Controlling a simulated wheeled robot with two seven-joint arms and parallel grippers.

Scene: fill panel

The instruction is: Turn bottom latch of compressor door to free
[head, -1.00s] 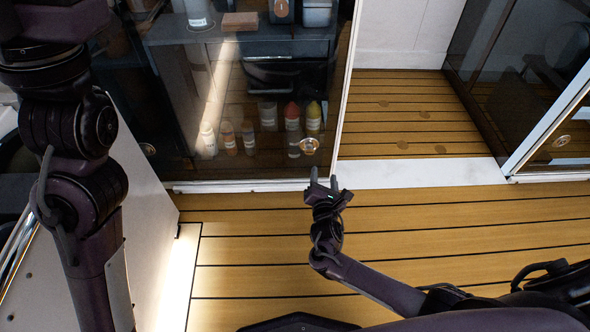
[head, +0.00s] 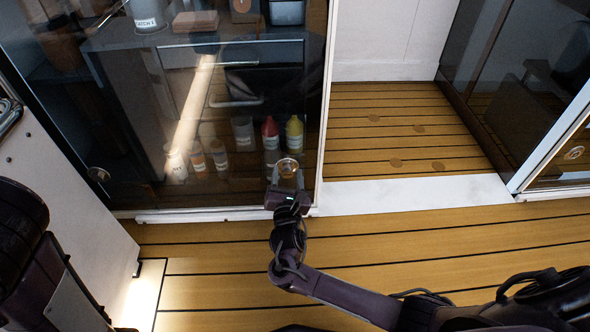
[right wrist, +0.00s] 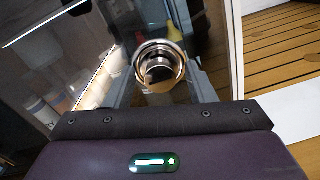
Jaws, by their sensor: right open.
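The dark glass door (head: 230,120) stands at the left in the head view, with a round metal latch (head: 288,167) low near its right edge. My right gripper (head: 287,180) is at this latch, with its fingers open. In the right wrist view the round latch (right wrist: 160,66) sits between the two open fingers of the right gripper (right wrist: 160,85). I cannot tell whether the fingers touch it. My left arm shows at the lower left of the head view, but its gripper is outside the picture.
Behind the glass stand several bottles (head: 270,134) and a dark cabinet. Right of the door is an opening with a white sill (head: 410,191) and wooden floor. Another glass door (head: 550,100) with a round latch (head: 573,153) stands at the far right. A white panel (head: 60,190) is at the left.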

